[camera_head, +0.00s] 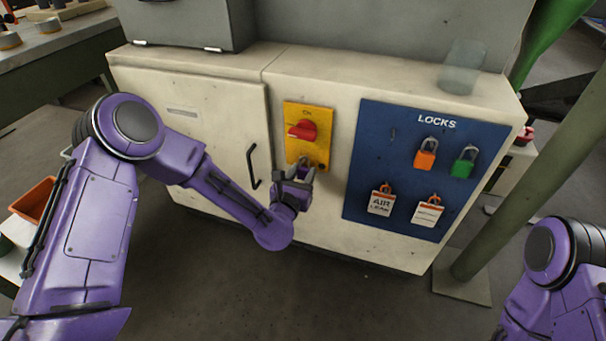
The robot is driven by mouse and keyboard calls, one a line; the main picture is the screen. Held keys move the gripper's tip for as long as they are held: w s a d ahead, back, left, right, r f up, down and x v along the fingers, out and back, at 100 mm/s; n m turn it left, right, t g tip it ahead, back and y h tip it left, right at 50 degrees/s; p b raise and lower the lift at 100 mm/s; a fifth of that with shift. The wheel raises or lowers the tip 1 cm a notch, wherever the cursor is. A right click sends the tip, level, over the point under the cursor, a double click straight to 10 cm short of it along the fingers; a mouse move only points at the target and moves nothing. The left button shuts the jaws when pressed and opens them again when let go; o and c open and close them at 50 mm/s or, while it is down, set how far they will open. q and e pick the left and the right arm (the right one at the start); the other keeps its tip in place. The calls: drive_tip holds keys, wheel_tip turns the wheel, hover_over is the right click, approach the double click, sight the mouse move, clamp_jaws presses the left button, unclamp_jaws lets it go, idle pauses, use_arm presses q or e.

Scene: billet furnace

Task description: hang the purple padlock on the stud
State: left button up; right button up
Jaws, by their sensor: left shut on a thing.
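My left gripper (303,176) is in front of the lower part of the yellow switch plate (320,144) and is shut on the purple padlock (303,163). Only a little of the padlock shows between the fingers, just below the red switch handle (303,130). I cannot tell whether its shackle is still through the switch. A bare stud (392,135) shows at the upper left of the blue LOCKS board (370,180), to the right of the gripper. My right gripper is out of view; only part of that arm shows at lower right.
An orange padlock (425,158), a green padlock (463,166) and two tags, one reading AIR LEAK (381,203), hang on the board. A black door handle (252,168) stands out left of the gripper. A clear cylinder (462,68) stands on the cabinet top.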

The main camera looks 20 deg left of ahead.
use_arm(q)
drive_tip(key=o, duration=1.1)
drive_tip(key=shift+o, duration=0.2)
drive_tip(key=s+p, duration=0.2)
drive_tip(key=s, duration=0.9)
drive_tip(key=s+a+f+m+g, duration=0.2)
drive_tip(key=s+f+m+g, duration=0.4)
drive_tip(key=f+m, duration=0.85)
drive_tip(key=s+a+f+m+g+y, duration=0.1)
drive_tip(key=s+a+f+m+g, duration=0.3)
drive_tip(key=s, duration=0.3)
drive_tip(key=s+a+f+m+g+y, duration=0.1)
drive_tip(key=s+a+m+y, duration=0.15)
drive_tip(key=s+m, duration=0.35)
drive_tip(key=s+a+f+m+g+y, duration=0.1)
drive_tip(key=s+a+f+m+g, duration=0.3)
drive_tip(key=s, duration=0.4)
wheel_tip(320, 180, up, 30)
drive_tip(key=p, duration=2.9)
drive_tip(key=shift+s+a+r+t, duration=0.2)
drive_tip(key=shift+s+a+t, duration=0.1)
drive_tip(key=shift+s+t, duration=0.1)
